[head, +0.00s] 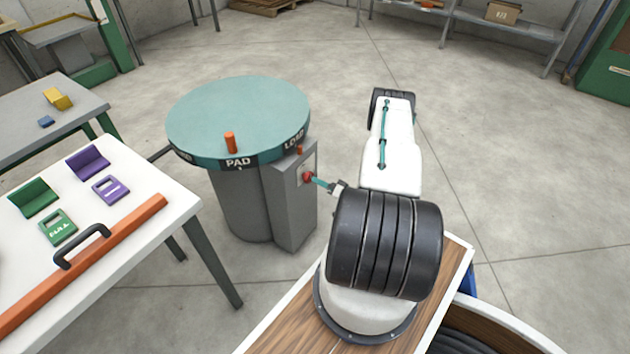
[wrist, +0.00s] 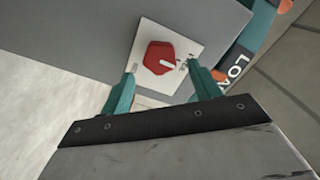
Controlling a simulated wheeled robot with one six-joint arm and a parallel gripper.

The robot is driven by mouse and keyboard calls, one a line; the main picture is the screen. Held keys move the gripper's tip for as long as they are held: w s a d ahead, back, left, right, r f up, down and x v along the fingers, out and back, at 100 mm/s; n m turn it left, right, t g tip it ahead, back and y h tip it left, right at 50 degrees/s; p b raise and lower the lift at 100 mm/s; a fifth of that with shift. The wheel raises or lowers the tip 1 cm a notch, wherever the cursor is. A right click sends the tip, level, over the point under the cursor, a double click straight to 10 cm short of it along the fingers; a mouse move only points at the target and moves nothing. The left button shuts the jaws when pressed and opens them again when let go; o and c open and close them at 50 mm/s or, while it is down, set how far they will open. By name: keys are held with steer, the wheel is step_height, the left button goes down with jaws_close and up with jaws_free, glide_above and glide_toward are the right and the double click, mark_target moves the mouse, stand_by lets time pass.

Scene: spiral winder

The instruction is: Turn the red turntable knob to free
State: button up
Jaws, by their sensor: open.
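The red turntable knob (head: 308,177) sits on a pale plate on the side of the grey box beside the turntable (head: 239,117). In the wrist view the knob (wrist: 160,57) has a white pointer mark directed to the right, towards small lettering too small to read. My gripper (head: 322,183) is at the knob from the right in the head view. In the wrist view its two teal fingers (wrist: 162,82) are apart, one on each side below the knob, with nothing between them. I cannot tell whether they touch it.
The turntable rim carries PAD and LOAD labels, and an orange peg (head: 230,142) stands on top. A white table (head: 150,190) with green and purple parts and an orange bar (head: 100,258) is at the left. Floor behind the turntable is clear.

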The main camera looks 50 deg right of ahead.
steer(key=s, duration=0.4)
steer(key=shift+d, duration=0.1)
stand_by(0.5)
